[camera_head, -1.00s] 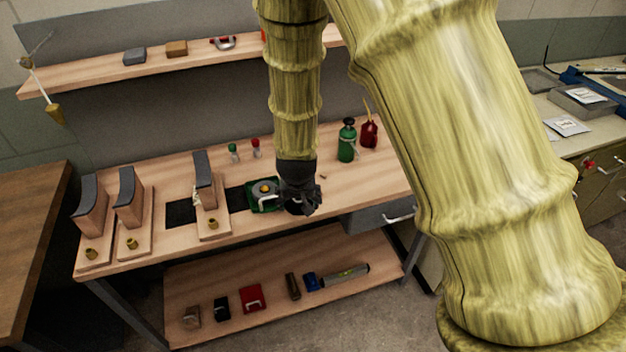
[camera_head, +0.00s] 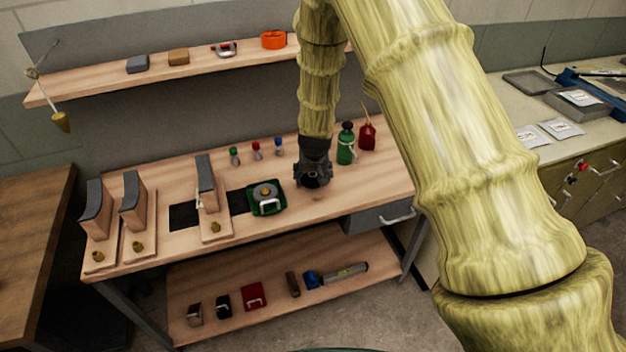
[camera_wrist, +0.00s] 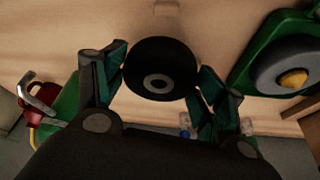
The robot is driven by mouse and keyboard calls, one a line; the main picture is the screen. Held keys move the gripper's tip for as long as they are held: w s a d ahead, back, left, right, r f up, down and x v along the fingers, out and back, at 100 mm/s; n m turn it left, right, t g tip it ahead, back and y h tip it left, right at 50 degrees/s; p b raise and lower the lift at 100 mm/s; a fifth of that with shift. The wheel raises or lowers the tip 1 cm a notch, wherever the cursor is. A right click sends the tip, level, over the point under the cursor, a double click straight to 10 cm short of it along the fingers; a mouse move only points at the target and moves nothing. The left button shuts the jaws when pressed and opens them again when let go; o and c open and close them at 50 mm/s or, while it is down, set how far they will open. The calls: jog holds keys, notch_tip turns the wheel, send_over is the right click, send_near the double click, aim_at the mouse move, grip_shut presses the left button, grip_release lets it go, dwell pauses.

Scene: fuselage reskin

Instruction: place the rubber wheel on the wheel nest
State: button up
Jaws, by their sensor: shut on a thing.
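The black rubber wheel (camera_wrist: 160,68) with a pale ring at its hub is between the two green-padded fingers of my gripper (camera_wrist: 161,82) in the wrist view. The fingers close on its sides. In the head view my gripper (camera_head: 313,183) points down over the bench, right of a green tray; the wheel blends with the dark fingers there. The green tray (camera_head: 281,206) holds a grey disc with a yellow centre; it also shows at the right of the wrist view (camera_wrist: 247,80). I cannot tell which thing is the wheel nest.
The workbench (camera_head: 350,198) has free wood to the right of my gripper. A green bottle (camera_head: 346,146) and a red oil can (camera_head: 367,134) stand behind it. Three small bottles (camera_head: 256,151) stand behind the tray. Tall wooden stands (camera_head: 133,207) are at the left.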

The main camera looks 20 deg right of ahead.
aim_at(313, 178)
jog(key=shift+f+p, duration=0.45)
jog(key=shift+f, duration=0.95)
jog(key=shift+f, duration=0.15)
jog(key=o, duration=1.2)
jog(key=shift+b+v, duration=1.5)
jog(key=shift+v, duration=4.65)
